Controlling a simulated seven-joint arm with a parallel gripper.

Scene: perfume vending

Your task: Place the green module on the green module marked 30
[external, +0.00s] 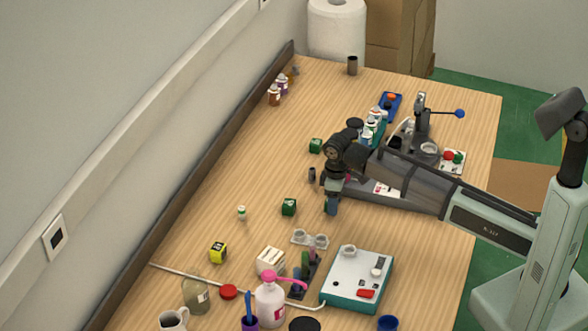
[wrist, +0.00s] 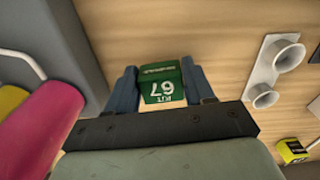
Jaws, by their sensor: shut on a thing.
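My gripper (external: 332,204) points down over the middle of the table. In the wrist view its two blue fingers (wrist: 164,90) are shut on a green module (wrist: 161,85) with white print reading 67, upside down in the picture. In the external view the fingers hide this module, and its height above the table is hard to tell. One green module (external: 289,207) stands on the table left of my gripper. Another green module (external: 315,145) stands farther back. The marks on these two are too small to read, so I cannot tell which bears 30.
A white twin-cup holder (external: 310,239) stands in front of my gripper. A yellow block (external: 218,252), a pink-pump bottle (external: 270,303) and a white-topped device (external: 357,277) are nearer the front. A grey machine (external: 410,147) stands behind my arm. The table's left middle is mostly clear.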

